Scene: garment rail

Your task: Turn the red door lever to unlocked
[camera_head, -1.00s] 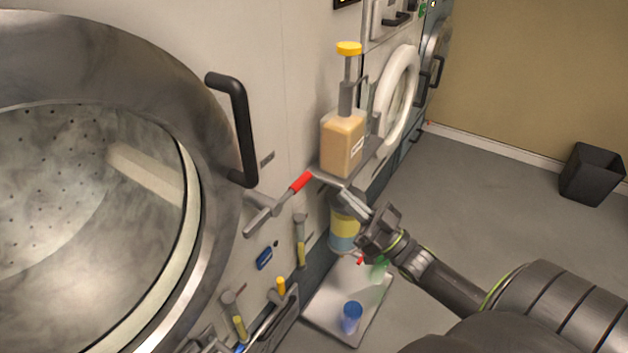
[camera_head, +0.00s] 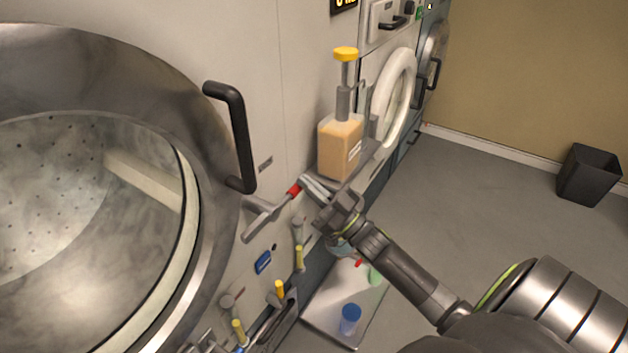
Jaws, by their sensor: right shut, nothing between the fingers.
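The door lever is a grey metal bar (camera_head: 262,222) with a red end (camera_head: 294,191), on the machine front right of the large round door (camera_head: 216,255). It slants up to the right. My right gripper (camera_head: 308,185) is shut and empty, its fingertips close to the red end on its right side. I cannot tell whether they touch it. The gripper covers part of the area right of the lever. My left gripper is not in view.
A pump bottle (camera_head: 340,148) with a yellow top stands on a small shelf just above my right gripper. A black door handle (camera_head: 240,135) is above the lever. Below is a white tray (camera_head: 322,312) with a blue cup (camera_head: 350,318). A black bin (camera_head: 590,173) stands far right on open floor.

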